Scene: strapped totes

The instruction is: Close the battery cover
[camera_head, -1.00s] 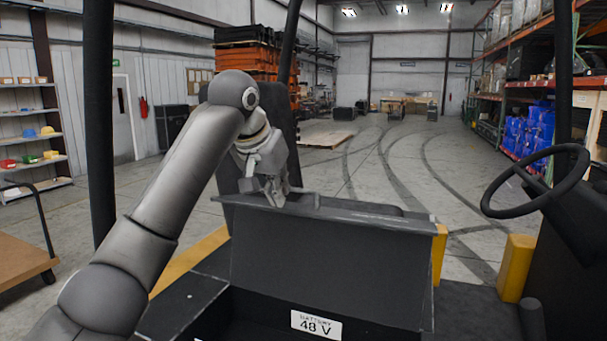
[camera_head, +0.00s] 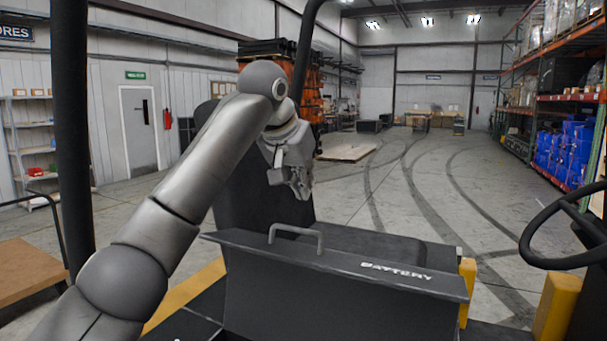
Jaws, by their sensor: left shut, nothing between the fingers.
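The dark battery cover (camera_head: 345,301) stands raised in the lower middle of the head view, tilted and not lying flat. Its upper strip carries white BATTERY lettering, and a grey handle (camera_head: 297,232) rises from it. My left gripper (camera_head: 304,191) is shut and empty, above and beyond the handle, with a visible gap between them. The inside of the battery compartment is hidden behind the cover and the picture's lower edge. My right gripper is not in view.
A dark seat back (camera_head: 240,185) stands behind my left arm. A steering wheel (camera_head: 560,235) and a yellow post (camera_head: 558,307) are at right. A dark upright pillar (camera_head: 71,140) is at left. Open floor lies beyond.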

